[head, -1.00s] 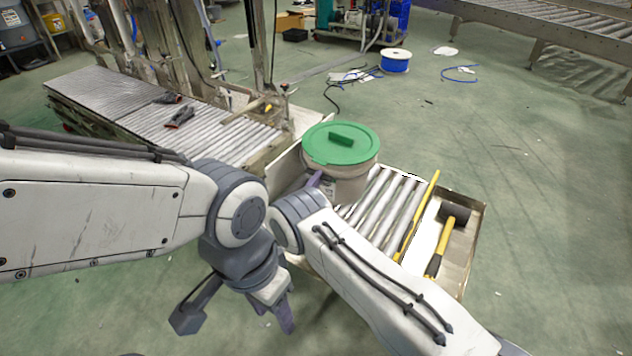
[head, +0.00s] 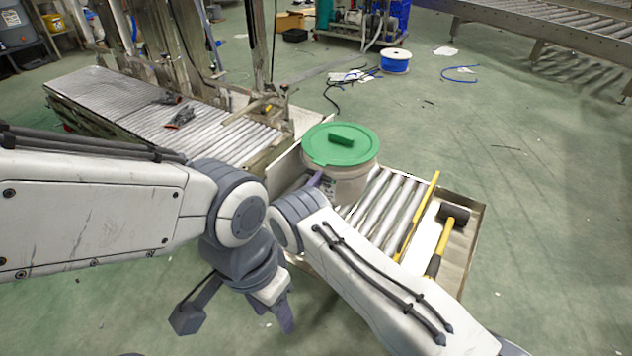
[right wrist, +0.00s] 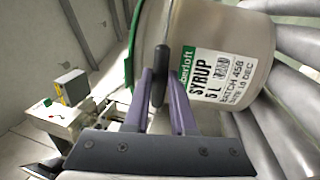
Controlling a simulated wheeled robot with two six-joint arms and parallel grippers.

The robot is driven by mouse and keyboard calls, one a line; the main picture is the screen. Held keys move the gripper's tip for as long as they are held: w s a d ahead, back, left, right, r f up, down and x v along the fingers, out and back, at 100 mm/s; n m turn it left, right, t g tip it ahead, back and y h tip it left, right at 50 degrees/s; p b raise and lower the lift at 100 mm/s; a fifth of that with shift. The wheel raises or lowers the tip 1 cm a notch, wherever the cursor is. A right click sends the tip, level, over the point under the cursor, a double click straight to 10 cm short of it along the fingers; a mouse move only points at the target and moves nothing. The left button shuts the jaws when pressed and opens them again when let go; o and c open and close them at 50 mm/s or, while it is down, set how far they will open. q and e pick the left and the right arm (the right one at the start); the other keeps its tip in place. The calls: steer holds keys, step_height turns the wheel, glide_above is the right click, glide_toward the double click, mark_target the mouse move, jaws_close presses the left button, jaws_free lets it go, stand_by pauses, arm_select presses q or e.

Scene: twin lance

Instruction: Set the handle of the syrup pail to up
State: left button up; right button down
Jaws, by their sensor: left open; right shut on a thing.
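The syrup pail (head: 345,186) is pale, with a green lid (head: 322,150), and stands upright on a short roller section. In the right wrist view the pail (right wrist: 225,25) appears turned sideways, its SYRUP label (right wrist: 205,75) readable. My right gripper (right wrist: 160,92) is shut on the dark grip of the handle (right wrist: 160,60), at the pail's side near the lid rim. The rest of the handle and its exact angle are hidden. In the head view only a purple fingertip (head: 315,180) of it shows beside the pail. My left gripper (head: 282,312) is open and empty, low in front of the rollers.
A darker green block (head: 347,138) lies on the lid. A mallet (head: 437,250) with a yellow handle and a yellow bar (head: 418,218) lie right of the pail. A longer roller conveyor (head: 110,95) is at left. The floor (head: 540,210) at right is mostly clear.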

step_height(320, 180, up, 2)
steer(key=shift+g+y+p, duration=0.3)
steer(key=shift+g+p, duration=0.1)
steer(key=shift+p, duration=0.7)
arm_select(q)
step_height(320, 180, up, 3)
steer(key=shift+f, duration=0.1)
arm_select(e)
steer(key=shift+f, duration=0.15)
